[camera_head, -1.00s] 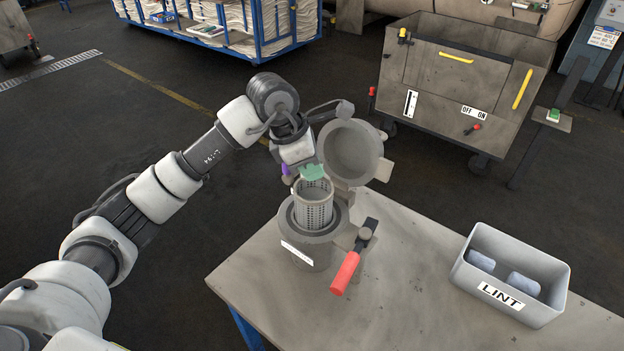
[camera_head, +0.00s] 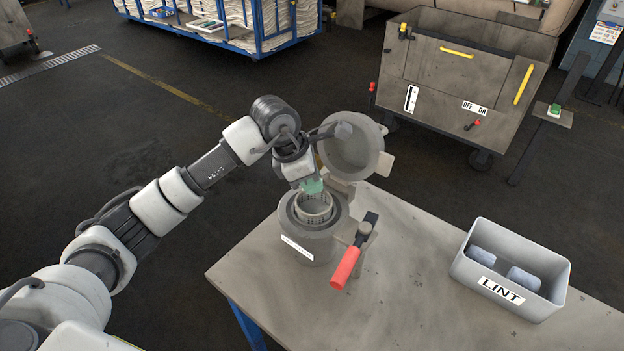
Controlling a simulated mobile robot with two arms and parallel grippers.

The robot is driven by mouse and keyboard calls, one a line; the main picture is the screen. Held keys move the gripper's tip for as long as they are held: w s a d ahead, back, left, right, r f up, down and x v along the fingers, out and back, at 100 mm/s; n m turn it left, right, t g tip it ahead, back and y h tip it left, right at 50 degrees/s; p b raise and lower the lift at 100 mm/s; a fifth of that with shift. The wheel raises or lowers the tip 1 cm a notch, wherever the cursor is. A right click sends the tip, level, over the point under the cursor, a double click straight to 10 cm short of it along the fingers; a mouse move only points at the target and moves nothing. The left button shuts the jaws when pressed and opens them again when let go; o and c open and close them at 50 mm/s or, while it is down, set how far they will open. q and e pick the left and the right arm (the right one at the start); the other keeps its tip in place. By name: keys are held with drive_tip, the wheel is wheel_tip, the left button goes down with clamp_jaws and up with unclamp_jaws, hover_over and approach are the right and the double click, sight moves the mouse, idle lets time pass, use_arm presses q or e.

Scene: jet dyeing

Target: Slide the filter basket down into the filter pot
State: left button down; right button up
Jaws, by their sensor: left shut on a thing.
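The filter pot (camera_head: 312,249) is a grey cylinder with a white label, standing at the table's left end. Its round lid (camera_head: 351,152) is swung open behind it. The perforated filter basket (camera_head: 314,208) sits mostly down inside the pot's mouth, with only its upper part showing above the rim. My left gripper (camera_head: 311,187) is above the pot, shut on the basket at its top, by a green part there. The fingers are partly hidden by the wrist. The lower basket is hidden in the pot. My right gripper is not in view.
A clamp lever with a red handle (camera_head: 346,267) sticks out at the pot's front right. A grey bin labelled LINT (camera_head: 511,271) with two pale rolls stands on the table (camera_head: 410,285) at right. The table between them is clear.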

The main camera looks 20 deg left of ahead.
use_arm(q)
drive_tip(key=c, duration=1.2)
unclamp_jaws()
drive_tip(key=shift+f, duration=0.1)
drive_tip(key=shift+r, duration=0.25)
drive_tip(key=shift+r+p, duration=0.45)
drive_tip(key=shift+p, duration=0.3)
drive_tip(key=b+v, duration=0.2)
drive_tip(key=v, duration=1)
drive_tip(key=shift+d+f, duration=0.1)
drive_tip(key=shift+f, duration=0.05)
